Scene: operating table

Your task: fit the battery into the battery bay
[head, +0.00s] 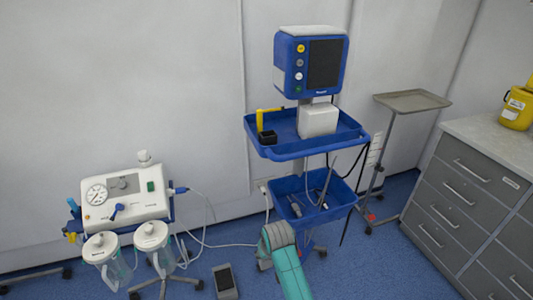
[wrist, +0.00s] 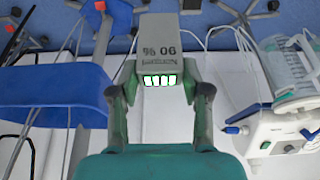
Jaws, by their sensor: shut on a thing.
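The battery (wrist: 168,52) is a grey block with printed markings and a row of small bright windows on its near end. In the wrist view my gripper (wrist: 161,90) is shut on it, with one dark finger on each side. In the head view my teal arm shows at the bottom, but the gripper and battery cannot be made out. A small black open-topped holder (head: 267,137) sits on the cart's upper tray below a yellow handle-like part (head: 268,116). I cannot tell whether this is the battery bay.
The blue cart carries a monitor (head: 311,62), an upper tray (head: 285,153) and a lower bin (head: 340,193) with tools. A suction unit (head: 127,207) with jars stands left; its jar (wrist: 285,68) shows in the wrist view. A pedal (head: 225,281) and cables lie on the floor. Drawers (head: 455,205) stand right.

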